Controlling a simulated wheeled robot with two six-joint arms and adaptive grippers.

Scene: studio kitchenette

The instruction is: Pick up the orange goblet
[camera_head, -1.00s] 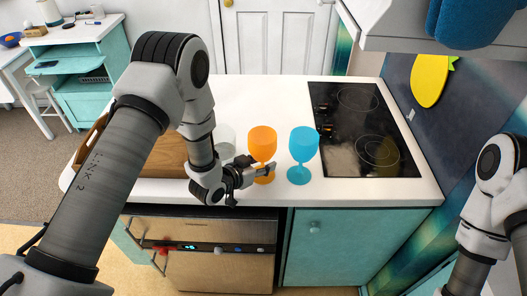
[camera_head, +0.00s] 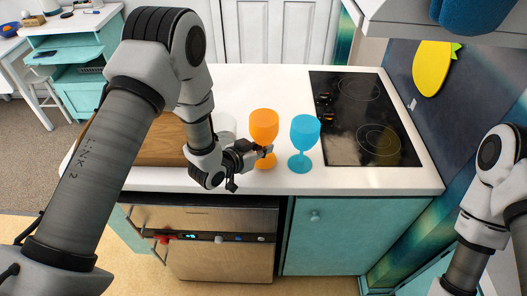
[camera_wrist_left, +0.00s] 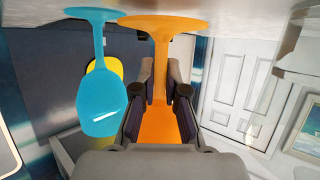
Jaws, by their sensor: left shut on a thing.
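The orange goblet (camera_head: 264,125) stands upright near the front of the white counter, left of a blue goblet (camera_head: 305,131). My left gripper (camera_head: 262,155) reaches it from the left and is shut on it, with one finger on each side of the stem below the bowl. In the left wrist view, which is upside down, the orange goblet (camera_wrist_left: 160,50) is between the two fingers (camera_wrist_left: 160,95). I cannot tell whether its foot touches the counter. My right arm is at the right edge; its gripper is out of view.
The blue goblet (camera_wrist_left: 97,105) is close beside the orange one. A clear glass (camera_head: 225,127) and a wooden board (camera_head: 155,145) are to the left, partly behind my arm. A black cooktop (camera_head: 365,120) is to the right. The counter behind the goblets is clear.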

